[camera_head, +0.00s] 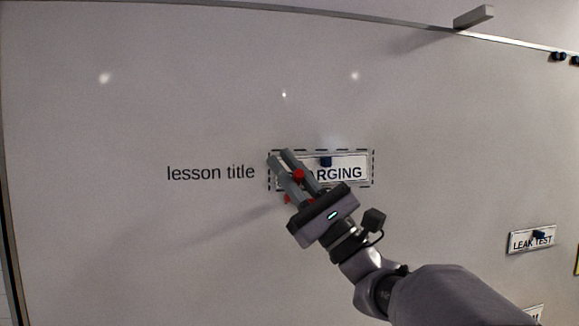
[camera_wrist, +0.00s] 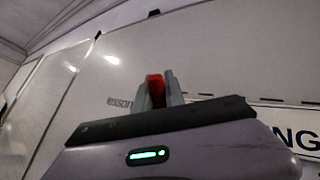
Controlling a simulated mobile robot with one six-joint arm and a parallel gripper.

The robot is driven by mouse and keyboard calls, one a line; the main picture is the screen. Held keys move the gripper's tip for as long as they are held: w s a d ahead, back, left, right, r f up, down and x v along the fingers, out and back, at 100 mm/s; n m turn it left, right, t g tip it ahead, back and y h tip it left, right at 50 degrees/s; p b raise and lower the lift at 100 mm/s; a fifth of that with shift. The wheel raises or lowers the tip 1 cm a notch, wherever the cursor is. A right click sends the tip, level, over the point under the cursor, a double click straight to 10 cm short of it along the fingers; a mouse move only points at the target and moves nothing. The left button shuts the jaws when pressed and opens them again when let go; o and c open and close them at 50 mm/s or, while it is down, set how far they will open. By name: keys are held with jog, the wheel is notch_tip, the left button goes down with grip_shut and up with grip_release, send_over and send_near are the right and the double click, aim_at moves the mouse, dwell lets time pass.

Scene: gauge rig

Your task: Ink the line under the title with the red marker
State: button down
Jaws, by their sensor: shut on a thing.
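My gripper (camera_head: 280,160) is at the whiteboard, in front of the left part of the title card. It is shut on the red marker (camera_head: 299,174), which also shows as a red piece between the fingers in the wrist view (camera_wrist: 154,88). A small red spot (camera_head: 287,199) shows just below the card's left part; I cannot tell whether it is the marker's end or ink.
The whiteboard (camera_head: 120,250) is bare to the left and below the words. A blue magnet (camera_head: 326,161) is on the title card. A "LEAK TEST" card (camera_head: 531,241) is at the right. A grey block (camera_head: 474,16) juts out at the top edge.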

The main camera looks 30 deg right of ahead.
aim_at(296, 172)
jog(key=shift+s+a+b, duration=0.25)
jog(key=shift+s+b, duration=0.1)
jog(key=shift+s, duration=0.6)
jog(key=shift+s+a+b, duration=0.2)
jog(key=shift+s+b, duration=0.1)
jog(key=shift+s, duration=0.7)
jog(key=shift+s+a+b, duration=0.25)
jog(key=shift+s+b, duration=0.1)
jog(key=shift+s, duration=0.6)
